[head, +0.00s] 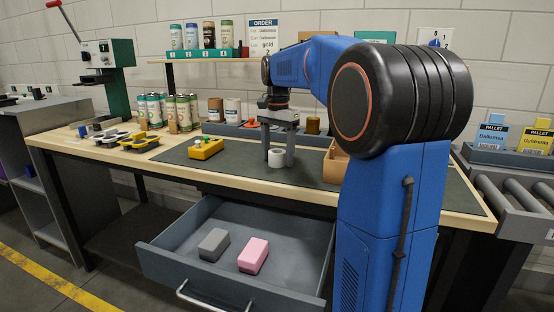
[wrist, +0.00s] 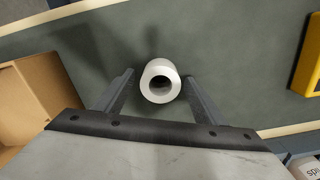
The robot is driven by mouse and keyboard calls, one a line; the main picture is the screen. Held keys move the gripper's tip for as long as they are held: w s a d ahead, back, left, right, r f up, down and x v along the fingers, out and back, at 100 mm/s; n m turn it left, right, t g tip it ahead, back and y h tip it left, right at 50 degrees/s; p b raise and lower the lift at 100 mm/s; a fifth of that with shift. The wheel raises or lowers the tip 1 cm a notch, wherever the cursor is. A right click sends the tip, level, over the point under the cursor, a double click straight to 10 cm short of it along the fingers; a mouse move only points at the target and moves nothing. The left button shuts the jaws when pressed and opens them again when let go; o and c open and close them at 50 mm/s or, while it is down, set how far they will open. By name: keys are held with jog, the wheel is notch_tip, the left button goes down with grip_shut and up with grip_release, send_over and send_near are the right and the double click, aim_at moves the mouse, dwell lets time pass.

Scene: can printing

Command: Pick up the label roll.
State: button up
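The label roll is a small white roll (head: 276,158) with a dark hollow core, standing upright on the dark green mat (head: 235,160) of the workbench. In the wrist view the roll (wrist: 160,82) lies between the two fingers, near their tips, with a gap visible on each side. My gripper (head: 278,150) points down over the roll in the head view, its fingers on either side of it. The gripper also shows in the wrist view (wrist: 159,88), open and holding nothing. The roll's underside is hidden.
A yellow device (head: 206,148) stands left of the roll on the mat. A cardboard box (head: 335,165) stands to the right. A blue tray (head: 225,130) lies behind. Below, an open drawer (head: 160,260) holds a grey block (head: 213,244) and a pink block (head: 253,255). Several cans (head: 183,112) stand back left.

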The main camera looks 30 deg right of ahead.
jog(key=c, duration=1.1)
jog(key=shift+r, duration=0.1)
